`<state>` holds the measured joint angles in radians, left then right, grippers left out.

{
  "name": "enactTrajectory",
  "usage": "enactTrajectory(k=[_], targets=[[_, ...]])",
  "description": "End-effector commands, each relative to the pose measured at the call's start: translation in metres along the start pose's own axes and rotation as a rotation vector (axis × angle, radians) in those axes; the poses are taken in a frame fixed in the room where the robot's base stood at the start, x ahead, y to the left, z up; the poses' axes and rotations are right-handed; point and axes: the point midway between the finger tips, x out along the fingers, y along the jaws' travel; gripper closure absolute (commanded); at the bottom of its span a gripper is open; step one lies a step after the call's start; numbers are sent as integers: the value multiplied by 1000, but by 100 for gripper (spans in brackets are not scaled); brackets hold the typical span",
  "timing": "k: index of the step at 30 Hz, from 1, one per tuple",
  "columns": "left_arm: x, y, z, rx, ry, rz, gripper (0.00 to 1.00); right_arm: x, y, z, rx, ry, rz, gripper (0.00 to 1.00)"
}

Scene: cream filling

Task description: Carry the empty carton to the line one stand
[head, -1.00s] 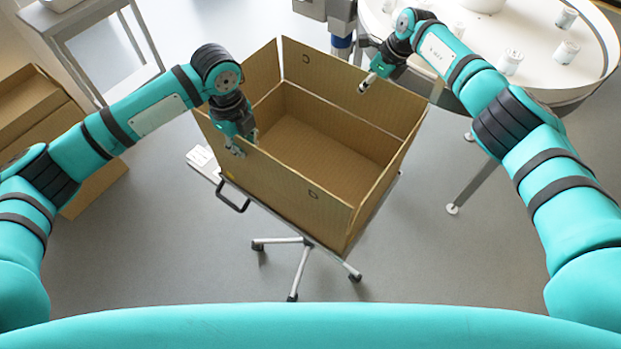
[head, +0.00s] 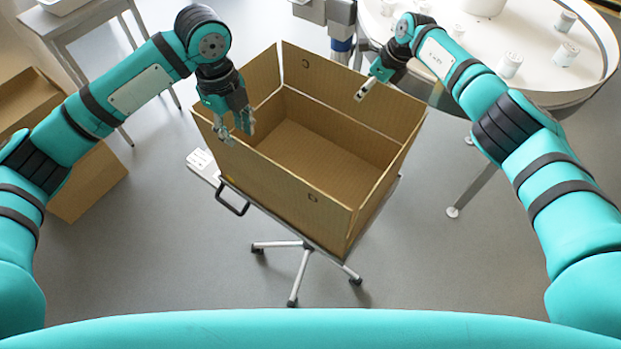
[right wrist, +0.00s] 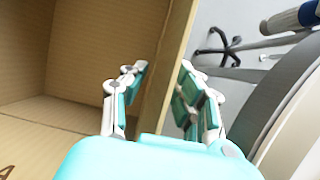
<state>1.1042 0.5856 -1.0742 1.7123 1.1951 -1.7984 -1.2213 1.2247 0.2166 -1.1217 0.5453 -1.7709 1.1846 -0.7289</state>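The empty carton (head: 330,160) is an open brown box on a small wheeled stand (head: 203,170) with a black handle. Its bare inside shows. My left gripper (head: 236,128) is at the carton's near-left wall, fingers spread, one inside and one outside the top edge. My right gripper (head: 362,90) is at the far-right wall, with one pale finger showing inside. I cannot tell which thing is the line one stand.
A grey table (head: 75,20) stands at the upper left. Another brown carton (head: 90,180) is at the left, partly behind my left arm. A round white table (head: 520,85) with several white cans (head: 509,65) is at the upper right. The grey floor (head: 420,255) in front is clear.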

Motion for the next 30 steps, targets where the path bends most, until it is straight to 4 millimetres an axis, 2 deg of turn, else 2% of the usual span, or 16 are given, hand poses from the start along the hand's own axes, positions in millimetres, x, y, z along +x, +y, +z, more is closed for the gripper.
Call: enactTrajectory(k=[1, 6, 14, 19, 24, 30], targets=[[-12, -1, 0, 0, -1, -5, 71, 0, 0, 0, 0, 0, 0, 71], [-36, 0, 0, 1, 0, -2, 71, 0, 0, 0, 0, 0, 0, 71], [-47, 0, 0, 0, -1, 0, 71, -9, -1, 0, -1, -2, -1, 71], [-47, 0, 0, 0, 0, 0, 71, -33, -1, -1, -2, -1, -3, 71], [-46, 0, 0, 0, 0, 0, 71, -74, -2, 0, 0, -2, -3, 71], [-46, 0, 0, 0, 0, 0, 71, -106, -1, 0, 0, -1, -2, 71]])
